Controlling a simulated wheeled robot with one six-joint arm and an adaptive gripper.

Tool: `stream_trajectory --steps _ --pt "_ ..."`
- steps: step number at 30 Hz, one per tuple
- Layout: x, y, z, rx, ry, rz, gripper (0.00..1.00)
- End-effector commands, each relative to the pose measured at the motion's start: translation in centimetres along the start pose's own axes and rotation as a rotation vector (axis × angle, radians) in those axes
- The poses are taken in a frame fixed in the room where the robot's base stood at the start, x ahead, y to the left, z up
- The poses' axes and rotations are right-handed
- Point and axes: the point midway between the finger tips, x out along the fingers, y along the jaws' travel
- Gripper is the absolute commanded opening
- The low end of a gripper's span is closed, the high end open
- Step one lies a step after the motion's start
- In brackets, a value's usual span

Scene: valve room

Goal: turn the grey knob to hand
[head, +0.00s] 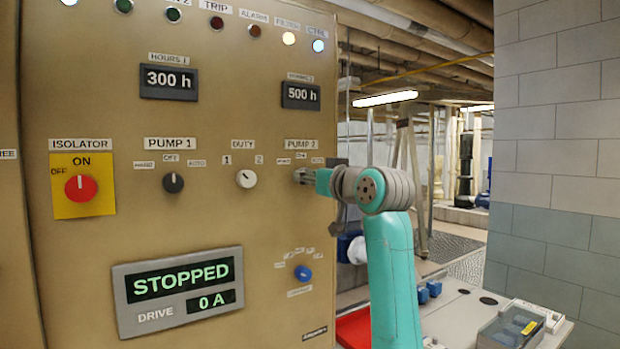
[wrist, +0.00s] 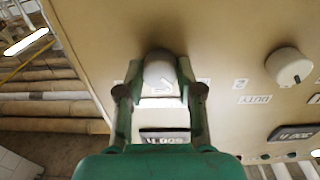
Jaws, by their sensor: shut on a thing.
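My gripper (head: 302,176) is at the cabinet front, at the PUMP 2 selector with its HAND, ON or OFF, and AUTO labels. In the wrist view my gripper (wrist: 159,72) has a finger on each side of a pale grey knob (wrist: 160,80) and is shut on it. A darker grey knob (head: 173,184) under the PUMP 1 label stands apart, pointing up toward OFF.
The white DUTY knob (head: 246,178) is just left of my gripper. A red isolator knob (head: 81,188) is at far left. A blue knob (head: 303,273) is below my gripper. The drive display (head: 180,285) reads STOPPED, 0 A.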

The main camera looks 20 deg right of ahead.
Motion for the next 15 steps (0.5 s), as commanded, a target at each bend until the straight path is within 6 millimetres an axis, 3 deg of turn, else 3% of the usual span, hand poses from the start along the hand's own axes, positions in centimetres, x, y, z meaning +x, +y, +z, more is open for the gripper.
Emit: stream_trajectory --steps 15 --pt "0.03 0.01 0.07 -0.03 0.0 -0.001 0.02"
